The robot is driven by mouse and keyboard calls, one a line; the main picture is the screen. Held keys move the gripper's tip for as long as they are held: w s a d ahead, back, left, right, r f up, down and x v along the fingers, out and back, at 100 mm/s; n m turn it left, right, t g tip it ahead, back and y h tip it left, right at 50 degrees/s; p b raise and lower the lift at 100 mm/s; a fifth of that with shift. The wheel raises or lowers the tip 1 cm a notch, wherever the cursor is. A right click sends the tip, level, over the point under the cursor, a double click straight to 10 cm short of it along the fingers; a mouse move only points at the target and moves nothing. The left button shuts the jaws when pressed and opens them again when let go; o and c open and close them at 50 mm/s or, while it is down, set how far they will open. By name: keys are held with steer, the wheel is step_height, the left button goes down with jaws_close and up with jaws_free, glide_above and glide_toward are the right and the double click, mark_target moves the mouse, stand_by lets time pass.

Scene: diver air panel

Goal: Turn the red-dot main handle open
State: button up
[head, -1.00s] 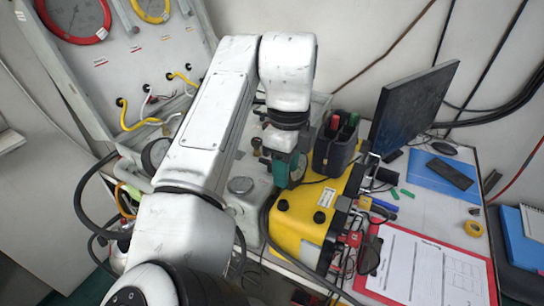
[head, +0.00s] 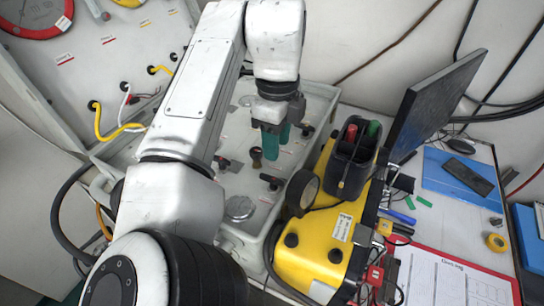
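The air panel is a pale grey box (head: 190,205) on the bench, with several small dark valve handles on its top. One black handle (head: 271,181) is at the right front, another (head: 226,163) is left of centre, and one (head: 306,130) is at the right back. A dark knob with a brass tone (head: 256,157) stands between them. I cannot make out which handle carries the red dot. My gripper (head: 277,141) has teal fingers pointing down above the panel, by the brass-toned knob. No held object shows. The finger gap is unclear from this angle.
A yellow case (head: 318,245) with a round dial (head: 302,192) and black pen holder (head: 352,165) stands close on the right. A monitor (head: 435,100) is behind it. A red clipboard (head: 500,282) lies at right. A hose-fitted gauge board (head: 75,75) leans at left.

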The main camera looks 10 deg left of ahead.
mark_target(275, 180)
steer(key=f+b, duration=0.9)
steer(key=f, duration=0.1)
steer(key=shift+w+f+b, duration=0.2)
steer(key=shift+f+b, duration=0.15)
steer(key=shift+c, duration=0.4)
jaws_close()
